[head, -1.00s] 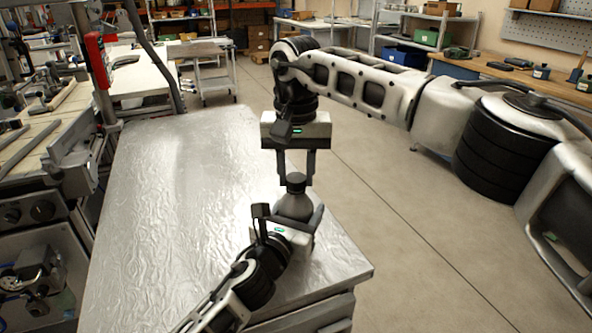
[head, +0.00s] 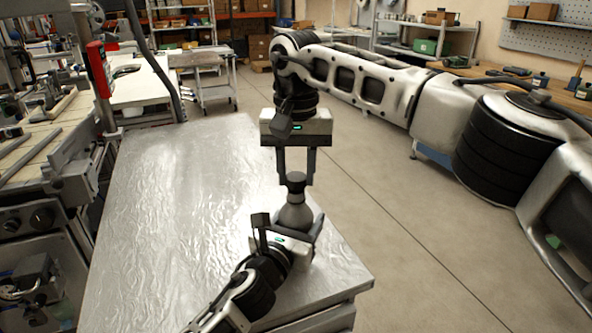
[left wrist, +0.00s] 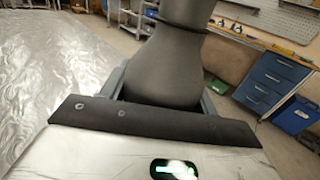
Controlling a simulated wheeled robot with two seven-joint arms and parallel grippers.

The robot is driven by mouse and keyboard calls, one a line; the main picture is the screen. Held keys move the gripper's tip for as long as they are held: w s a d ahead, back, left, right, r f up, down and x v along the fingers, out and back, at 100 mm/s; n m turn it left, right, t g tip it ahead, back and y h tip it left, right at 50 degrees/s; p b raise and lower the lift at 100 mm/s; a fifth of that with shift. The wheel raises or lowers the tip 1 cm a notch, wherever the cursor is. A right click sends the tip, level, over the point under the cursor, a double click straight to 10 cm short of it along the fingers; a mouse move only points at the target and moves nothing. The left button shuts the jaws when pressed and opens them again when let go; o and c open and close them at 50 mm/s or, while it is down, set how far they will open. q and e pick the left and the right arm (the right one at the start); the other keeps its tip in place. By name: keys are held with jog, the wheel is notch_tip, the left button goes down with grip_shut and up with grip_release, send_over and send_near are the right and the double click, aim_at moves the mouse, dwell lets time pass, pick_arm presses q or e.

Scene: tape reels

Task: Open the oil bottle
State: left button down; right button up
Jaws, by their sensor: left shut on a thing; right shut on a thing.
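The oil bottle (head: 294,215) is grey with a dark cap (head: 296,180), and stands upright near the right edge of the metal-topped table. My left gripper (head: 288,226) is shut around the bottle's body from the front left. In the left wrist view the bottle's grey body (left wrist: 165,70) fills the space between the fingers. My right gripper (head: 297,172) points straight down from above, its two fingers on either side of the cap, shut on it. The bottle's base is hidden behind my left gripper.
The metal table top (head: 170,200) is bare to the left of the bottle. Its right edge lies close by the bottle, with open floor (head: 430,240) beyond. A workbench with tools (head: 30,150) stands at the left. A cart (head: 205,80) stands at the back.

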aim_at(296, 176)
pick_arm(q)
jog(key=shift+f, duration=0.1)
pick_arm(e)
jog(key=shift+r, duration=2)
pick_arm(q)
jog(key=shift+c, duration=1.6)
grip_release()
